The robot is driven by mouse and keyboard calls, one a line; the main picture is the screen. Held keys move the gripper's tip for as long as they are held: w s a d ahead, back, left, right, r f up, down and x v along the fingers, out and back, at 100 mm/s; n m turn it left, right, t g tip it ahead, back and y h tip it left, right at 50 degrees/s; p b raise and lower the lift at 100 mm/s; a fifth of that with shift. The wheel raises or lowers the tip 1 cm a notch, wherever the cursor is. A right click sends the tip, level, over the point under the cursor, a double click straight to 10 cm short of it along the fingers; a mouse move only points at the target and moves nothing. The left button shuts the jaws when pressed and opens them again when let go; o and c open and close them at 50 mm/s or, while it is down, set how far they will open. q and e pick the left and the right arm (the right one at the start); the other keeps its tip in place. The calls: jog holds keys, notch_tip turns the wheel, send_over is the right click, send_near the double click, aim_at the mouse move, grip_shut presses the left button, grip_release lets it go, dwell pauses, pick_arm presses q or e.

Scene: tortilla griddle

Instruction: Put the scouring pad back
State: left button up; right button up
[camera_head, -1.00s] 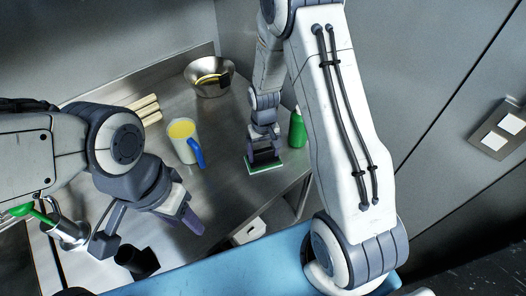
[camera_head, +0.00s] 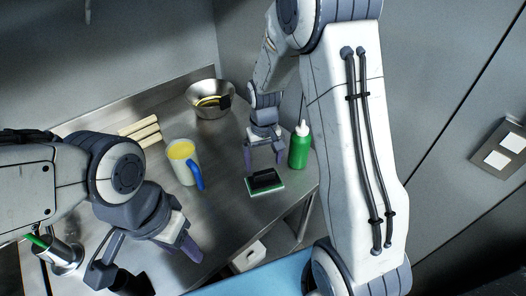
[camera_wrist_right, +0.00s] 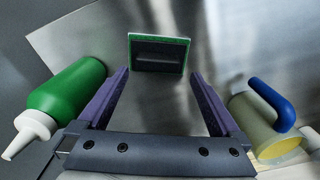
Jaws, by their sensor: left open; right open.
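The scouring pad (camera_head: 265,182), a dark block with a green and pale base, lies on the steel counter near its right edge. In the right wrist view the pad (camera_wrist_right: 159,54) shows beyond and between my fingertips, not touched. My right gripper (camera_head: 264,160) is open and empty just behind and above the pad; its fingers (camera_wrist_right: 160,82) also show in the right wrist view. My left gripper (camera_head: 178,236) is open and empty over the counter's front left, well away from the pad.
A green squeeze bottle (camera_head: 299,147) stands right of my right gripper. A jug (camera_head: 183,163) with yellow contents and a blue handle stands to its left. A steel bowl (camera_head: 210,104) and pale sticks (camera_head: 139,132) are at the back. A metal cup (camera_head: 66,256) is at front left.

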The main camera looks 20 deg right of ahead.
aim_at(263, 173)
notch_tip(263, 173, up, 5)
jog(key=s+a+r+n, duration=0.4)
jog(key=s+a+r, duration=0.2)
jog(key=s+a, duration=0.6)
jog(key=s+a+n+y, duration=0.1)
jog(key=s+n, duration=0.3)
jog(key=s, duration=0.7)
jog(key=shift+s+a+r, duration=0.25)
jog(key=shift+a+r, duration=0.15)
jog(key=shift+a, duration=0.2)
